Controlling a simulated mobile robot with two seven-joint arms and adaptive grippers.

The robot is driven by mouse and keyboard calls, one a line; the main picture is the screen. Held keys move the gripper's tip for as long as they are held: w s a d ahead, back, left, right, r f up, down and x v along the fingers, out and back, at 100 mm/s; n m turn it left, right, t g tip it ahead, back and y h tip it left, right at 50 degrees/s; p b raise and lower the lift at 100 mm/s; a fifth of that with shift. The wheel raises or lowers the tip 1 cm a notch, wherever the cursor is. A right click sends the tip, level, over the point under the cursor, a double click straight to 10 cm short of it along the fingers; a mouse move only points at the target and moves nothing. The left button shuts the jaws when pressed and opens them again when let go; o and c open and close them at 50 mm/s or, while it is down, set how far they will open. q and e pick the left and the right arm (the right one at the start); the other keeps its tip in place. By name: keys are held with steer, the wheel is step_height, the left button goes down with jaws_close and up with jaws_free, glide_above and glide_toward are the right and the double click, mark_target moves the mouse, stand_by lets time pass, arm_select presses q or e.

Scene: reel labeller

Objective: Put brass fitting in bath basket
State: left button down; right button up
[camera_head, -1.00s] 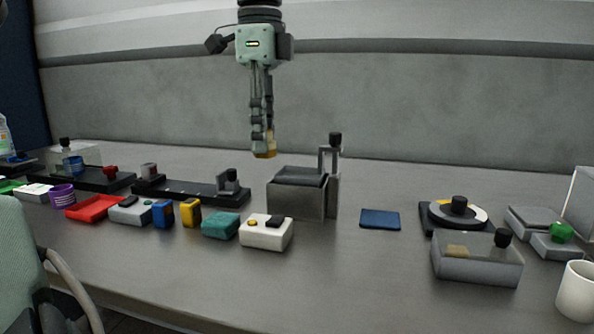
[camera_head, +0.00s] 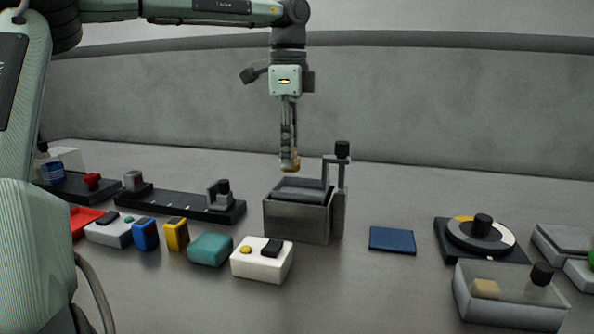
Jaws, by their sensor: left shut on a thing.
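My left gripper (camera_head: 289,160) points straight down and is shut on the brass fitting (camera_head: 290,167), a small tan-gold piece at its fingertips. It hangs above the metal bath (camera_head: 296,220), near the back of its open top. A grey basket (camera_head: 303,188) sits in the top of the bath, with an upright bracket at its right side and a black knob (camera_head: 342,149) on top. The fitting appears above the basket; whether it touches anything is hard to tell. My right gripper is not in view.
A white box with buttons (camera_head: 262,260) stands in front of the bath, beside a teal block (camera_head: 210,249). A blue pad (camera_head: 392,240) lies to the right. A black rail (camera_head: 180,202) lies left.

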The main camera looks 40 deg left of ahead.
arm_select(q)
steer(key=w+f, duration=0.1)
steer(key=w+a+f, duration=0.1)
steer(key=w, duration=0.1)
step_height(320, 180, down, 4)
steer(key=shift+w+p, duration=0.1)
steer(key=shift+p, duration=0.4)
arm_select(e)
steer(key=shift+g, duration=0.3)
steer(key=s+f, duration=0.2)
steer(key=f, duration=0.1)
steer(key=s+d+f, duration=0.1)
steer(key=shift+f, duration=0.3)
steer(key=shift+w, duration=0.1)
arm_select(q)
steer(key=c, duration=1.5)
jaws_free()
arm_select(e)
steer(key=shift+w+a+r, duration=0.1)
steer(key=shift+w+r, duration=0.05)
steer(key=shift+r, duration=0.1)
